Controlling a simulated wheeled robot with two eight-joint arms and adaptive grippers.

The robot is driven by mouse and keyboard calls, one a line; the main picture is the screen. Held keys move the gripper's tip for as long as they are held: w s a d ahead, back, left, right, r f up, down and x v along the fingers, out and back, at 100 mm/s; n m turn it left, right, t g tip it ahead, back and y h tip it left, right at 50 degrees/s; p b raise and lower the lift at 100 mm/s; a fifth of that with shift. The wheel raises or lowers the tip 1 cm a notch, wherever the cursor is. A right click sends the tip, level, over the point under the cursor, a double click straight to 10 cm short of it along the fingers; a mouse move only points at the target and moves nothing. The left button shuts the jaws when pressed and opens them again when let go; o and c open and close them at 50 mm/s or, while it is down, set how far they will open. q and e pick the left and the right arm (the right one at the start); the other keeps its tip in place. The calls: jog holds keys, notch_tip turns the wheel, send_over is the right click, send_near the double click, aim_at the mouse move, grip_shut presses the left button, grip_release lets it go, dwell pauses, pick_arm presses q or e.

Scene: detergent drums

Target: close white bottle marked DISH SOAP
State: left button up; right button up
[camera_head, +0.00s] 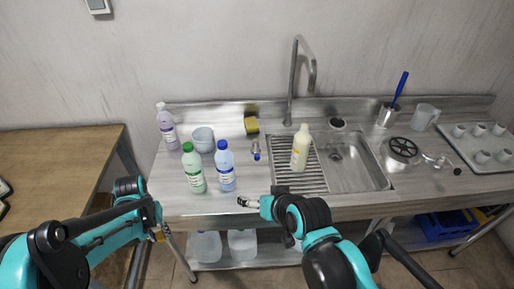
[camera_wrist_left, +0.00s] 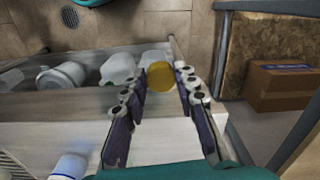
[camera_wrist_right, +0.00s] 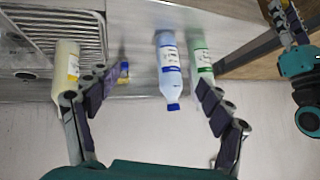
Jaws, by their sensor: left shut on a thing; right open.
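A cream-white bottle with a yellow label (camera_head: 300,152) stands upright over the sink's ribbed drainer. It also shows at the left of the right wrist view (camera_wrist_right: 66,62), its top partly hidden by a finger. The label text is too small to read. My left gripper (camera_head: 157,234) is in front of the counter, low at the left; in the left wrist view it is shut on a round yellow cap (camera_wrist_left: 160,75) between its fingertips. My right gripper (camera_head: 247,202) is open and empty at the counter's front edge, apart from the bottles.
A green-capped bottle (camera_head: 194,170), a blue-capped bottle (camera_head: 226,168), a lilac bottle (camera_head: 168,128) and a bowl (camera_head: 203,138) stand on the left counter. A tall faucet (camera_head: 292,75) rises behind the sink (camera_head: 372,178). A wooden table (camera_head: 60,160) is at left.

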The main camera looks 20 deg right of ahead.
pick_arm(q)
jog(key=shift+w+d+r+m, duration=0.3)
jog(key=shift+w+d+m, duration=0.2)
jog(key=shift+m, duration=0.3)
pick_arm(e)
jog(key=w+d+r+m+t+h, duration=0.1)
jog(key=w+d+r+m+t, duration=0.1)
jog(key=w+r+m+t, duration=1)
jog(key=w+d+f+m+g+h, duration=0.25)
jog(key=d+m+h, duration=0.2)
jog(key=m, duration=0.55)
jog(key=w+d+f+m+g+h, duration=0.15)
jog(key=w+d+m+h, duration=0.35)
jog(key=m, duration=0.5)
pick_arm(q)
jog(key=w+d+r+m, duration=0.2)
jog(key=d+r+m, duration=0.2)
jog(key=m, duration=0.6)
jog(key=shift+w+d+r, duration=0.4)
jog(key=shift+d, duration=0.55)
pick_arm(e)
jog(key=m+g, duration=0.7)
jog(key=m, duration=0.4)
send_near(301, 146)
jog(key=f, duration=0.1)
jog(key=w+f, duration=0.1)
jog(key=f, duration=0.1)
jog(key=shift+w+d+h, duration=0.2)
jog(key=shift+w+h, duration=0.1)
jog(key=shift+h, duration=0.05)
